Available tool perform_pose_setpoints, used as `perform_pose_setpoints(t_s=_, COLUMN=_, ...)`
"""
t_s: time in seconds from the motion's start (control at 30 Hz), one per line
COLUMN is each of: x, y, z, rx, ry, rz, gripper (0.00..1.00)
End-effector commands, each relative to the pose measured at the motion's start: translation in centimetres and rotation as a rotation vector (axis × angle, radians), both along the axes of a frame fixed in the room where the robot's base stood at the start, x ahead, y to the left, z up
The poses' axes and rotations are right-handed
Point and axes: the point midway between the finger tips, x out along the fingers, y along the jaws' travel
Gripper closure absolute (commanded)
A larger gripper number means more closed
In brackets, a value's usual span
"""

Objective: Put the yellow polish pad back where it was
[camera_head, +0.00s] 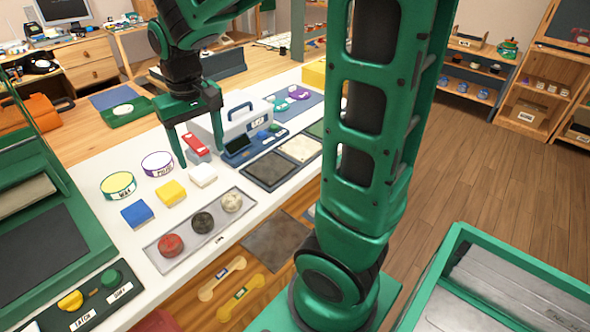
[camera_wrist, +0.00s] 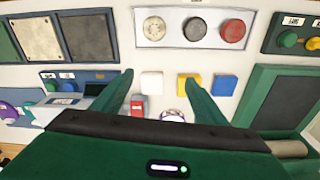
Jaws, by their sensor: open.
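The yellow pad (camera_head: 171,194), a small square block, lies on the white worktop in a row between a blue pad (camera_head: 137,214) and a white pad (camera_head: 203,174). In the wrist view the yellow pad (camera_wrist: 184,82) is partly hidden by my right-hand finger. The blue pad (camera_wrist: 224,85) is to its right and the white pad (camera_wrist: 152,83) to its left. My gripper (camera_head: 199,158) is open and empty above the worktop. In the wrist view my fingertips (camera_wrist: 156,80) frame the white pad.
Two round tins, one yellow-green (camera_head: 118,186) and one purple-rimmed (camera_head: 157,165), stand behind the pads. A grey tray (camera_head: 184,236) with three round pads lies in front. A red item (camera_head: 195,145) and a grey case (camera_head: 247,116) stand near my gripper.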

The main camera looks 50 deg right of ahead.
Motion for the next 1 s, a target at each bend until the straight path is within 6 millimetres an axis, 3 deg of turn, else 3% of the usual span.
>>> perform_pose_setpoints(t_s=0.03, x=-2.7, y=-2.3, z=0.4, rx=0.000, ry=0.005, rz=-0.055, gripper=0.33)
perform_pose_setpoints(t_s=0.1, x=-6.3, y=-4.8, z=0.5, rx=0.002, ry=0.020, rz=-0.125, gripper=0.33)
perform_pose_setpoints(t_s=0.2, x=-11.7, y=-7.4, z=0.3, rx=0.011, ry=0.041, rz=-0.217, gripper=0.33)
perform_pose_setpoints(t_s=0.3, x=-16.3, y=-8.9, z=-0.2, rx=0.024, ry=0.060, rz=-0.299, gripper=0.33)
perform_pose_setpoints(t_s=0.43, x=-20.7, y=-9.6, z=-1.0, rx=0.043, ry=0.079, rz=-0.370, gripper=0.33)
perform_pose_setpoints(t_s=0.5, x=-22.1, y=-10.9, z=-1.3, rx=0.050, ry=0.084, rz=-0.395, gripper=0.33)
perform_pose_setpoints(t_s=0.6, x=-23.1, y=-11.1, z=-1.6, rx=0.055, ry=0.090, rz=-0.410, gripper=0.33)
perform_pose_setpoints(t_s=1.0, x=-23.3, y=-11.0, z=-1.6, rx=0.056, ry=0.091, rz=-0.411, gripper=0.33)
